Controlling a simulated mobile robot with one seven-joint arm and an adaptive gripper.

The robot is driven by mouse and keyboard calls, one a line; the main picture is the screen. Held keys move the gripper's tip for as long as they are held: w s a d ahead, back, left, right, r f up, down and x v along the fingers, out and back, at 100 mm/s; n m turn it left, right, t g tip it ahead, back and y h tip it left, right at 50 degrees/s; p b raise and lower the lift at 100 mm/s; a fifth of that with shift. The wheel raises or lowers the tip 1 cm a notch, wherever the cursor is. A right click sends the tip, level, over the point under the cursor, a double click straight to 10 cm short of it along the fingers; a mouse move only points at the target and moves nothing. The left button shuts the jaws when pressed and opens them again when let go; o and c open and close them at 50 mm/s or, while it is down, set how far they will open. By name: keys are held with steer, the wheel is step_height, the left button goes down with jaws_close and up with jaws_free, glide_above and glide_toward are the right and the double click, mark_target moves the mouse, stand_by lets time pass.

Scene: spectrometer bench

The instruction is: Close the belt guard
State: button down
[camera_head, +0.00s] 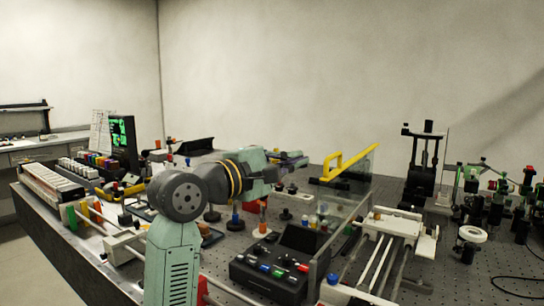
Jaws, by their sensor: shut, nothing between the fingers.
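The belt guard is a clear panel (362,193) with a yellow handle (347,166) along its top edge. The panel stands raised along the left side of a white linear unit with rails (385,248), leaving the rails uncovered. My gripper (300,158) is to the left of the yellow handle and looks apart from it. It is small and partly hidden behind my wrist, and appears shut with nothing in it.
A dark control box (283,262) with coloured buttons stands left of the panel. Small posts and optics crowd the perforated bench around my arm. A black stand (424,170) and more optics are at the right. A green-lit screen (122,140) stands at the left.

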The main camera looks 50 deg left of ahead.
steer(key=shift+w+d+r+p, duration=0.15)
steer(key=shift+d, duration=0.5)
steer(key=shift+w+d+r+p, duration=0.1)
steer(key=shift+w+d+p, duration=0.1)
steer(key=shift+d, duration=0.4)
steer(key=shift+w+d+r+p, duration=0.15)
steer(key=shift+d, duration=0.5)
